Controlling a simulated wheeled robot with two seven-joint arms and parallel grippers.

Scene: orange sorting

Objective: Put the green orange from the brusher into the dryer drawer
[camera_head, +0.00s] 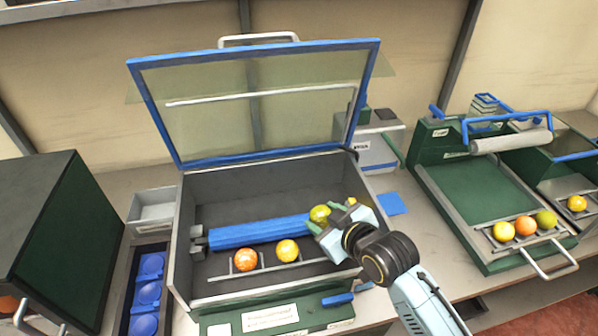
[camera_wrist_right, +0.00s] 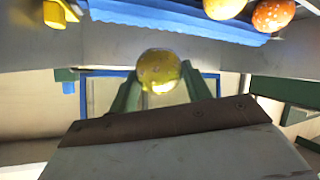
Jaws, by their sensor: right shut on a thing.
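The brusher (camera_head: 186,215) is an open grey box with a blue-framed clear lid raised and a blue roller brush (camera_head: 262,231) inside. My right gripper (camera_head: 330,217) reaches into its right side and is shut on the green orange (camera_head: 319,214), a yellow-green fruit by the roller's right end. In the right wrist view the green orange (camera_wrist_right: 158,70) sits between the two green fingers. An orange fruit (camera_head: 246,260) and a yellow fruit (camera_head: 287,250) lie on a rack in front of the roller. I cannot tell which unit is the dryer drawer. My left gripper is not in view.
A dark green cabinet (camera_head: 45,225) stands at far left, beside a tray with blue cups (camera_head: 149,293). At right a green machine (camera_head: 470,190) has a front rack holding a yellow (camera_head: 503,231), an orange (camera_head: 525,226) and a greenish fruit (camera_head: 545,219). The raised lid (camera_head: 255,102) stands behind the brusher.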

